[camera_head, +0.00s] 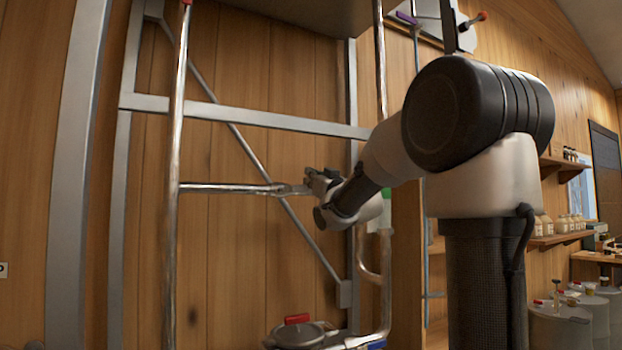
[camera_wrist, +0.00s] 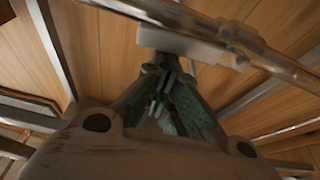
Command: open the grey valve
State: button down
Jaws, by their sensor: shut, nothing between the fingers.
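The grey valve's flat handle (camera_head: 293,189) shows at the right end of a horizontal metal pipe in the head view, partly hidden by my gripper. In the wrist view the grey handle (camera_wrist: 185,44) is a flat bar beside the shiny pipe, just beyond my fingertips. My gripper (camera_head: 310,180) is at the handle, coming from the right. In the wrist view its greenish fingers (camera_wrist: 163,66) are shut together with nothing between them. The tips are at or very near the handle's edge; I cannot tell whether they touch.
A vertical pipe (camera_head: 174,170) stands left, and a grey metal frame (camera_head: 240,117) surrounds the pipework. A green part (camera_head: 386,195) shows behind my wrist. A red-handled lid (camera_head: 297,320) is below. Shelves with bottles (camera_head: 560,226) and drums (camera_head: 560,328) are at right.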

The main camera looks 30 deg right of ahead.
notch_tip(320, 180, up, 4)
jog(key=a+v, duration=0.1)
jog(key=v, duration=0.9)
jog(key=s+d+f+m+g+h, duration=0.1)
jog(key=d+f+g, duration=0.15)
jog(key=f, duration=0.45)
jog(key=s+d+f+m+g+h, duration=0.1)
jog(key=f+g+h, duration=0.15)
jog(key=f, duration=0.35)
jog(key=s+d+f+g+h, duration=0.1)
jog(key=s+d+f+g, duration=0.1)
jog(key=f+g, duration=0.35)
jog(key=s+a+f+g+y, duration=0.1)
jog(key=s+a+f+g, duration=0.2)
jog(key=s+f, duration=0.6)
jog(key=s+a+f+g+y, duration=0.2)
jog(key=s+a+f+g, duration=0.2)
jog(key=s, duration=1.2)
jog(key=shift+a+f+n, duration=0.4)
jog(key=shift+a+f, duration=0.6)
jog(key=shift+f, duration=1.35)
